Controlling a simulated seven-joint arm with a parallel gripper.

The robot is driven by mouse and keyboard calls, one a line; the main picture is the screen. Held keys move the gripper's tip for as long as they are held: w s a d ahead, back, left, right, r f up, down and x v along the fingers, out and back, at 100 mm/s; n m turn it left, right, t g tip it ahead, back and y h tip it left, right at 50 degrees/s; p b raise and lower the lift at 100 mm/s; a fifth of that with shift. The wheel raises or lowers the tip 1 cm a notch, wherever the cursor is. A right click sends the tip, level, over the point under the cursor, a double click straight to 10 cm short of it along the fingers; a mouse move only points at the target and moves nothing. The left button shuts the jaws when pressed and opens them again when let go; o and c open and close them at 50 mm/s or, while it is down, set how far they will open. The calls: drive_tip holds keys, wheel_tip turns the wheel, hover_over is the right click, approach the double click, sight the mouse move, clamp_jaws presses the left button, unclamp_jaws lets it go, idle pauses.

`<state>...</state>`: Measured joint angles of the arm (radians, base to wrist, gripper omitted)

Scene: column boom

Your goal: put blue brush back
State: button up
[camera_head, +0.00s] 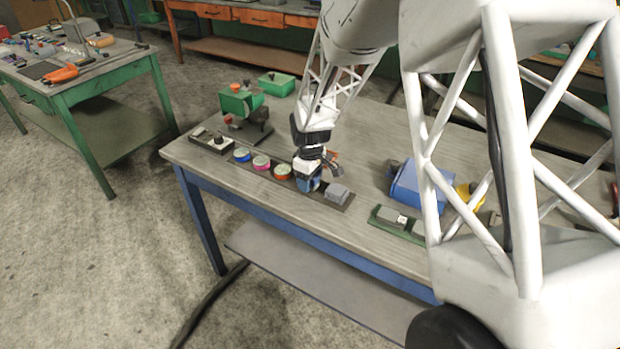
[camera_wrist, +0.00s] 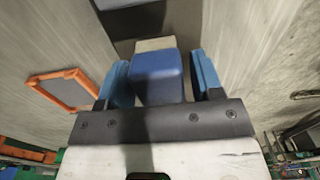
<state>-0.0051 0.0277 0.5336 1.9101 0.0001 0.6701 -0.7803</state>
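The blue brush (camera_wrist: 157,78) is a blue block with a beige far end in the wrist view. In the head view my gripper (camera_head: 309,182) is low over the dark rack (camera_head: 228,169) along the table's front edge. The brush is mostly hidden there by the gripper. Whether its lower end touches the rack cannot be told.
A blue box (camera_head: 408,186) and green tray (camera_head: 392,217) lie further right; a green machine (camera_head: 240,101) stands behind left.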

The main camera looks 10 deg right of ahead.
drive_tip(key=shift+o, duration=0.5)
drive_tip(key=shift+r, duration=0.1)
wheel_tip(320, 180, up, 11)
drive_tip(key=shift+r, duration=0.55)
idle(0.5)
drive_tip(key=s+r+m+t, duration=0.1)
drive_tip(key=s+r+m, duration=0.1)
drive_tip(key=s+r, duration=0.45)
drive_tip(key=s+r+m, duration=0.2)
drive_tip(key=s+r, duration=0.2)
drive_tip(key=s, duration=0.6)
drive_tip(key=s+r+m+t, duration=0.1)
drive_tip(key=s+m, duration=0.4)
drive_tip(key=s, duration=1.4)
drive_tip(key=shift+s+d+r+t, duration=0.3)
drive_tip(key=shift+s+d+r, duration=0.05)
drive_tip(key=shift+r, duration=0.4)
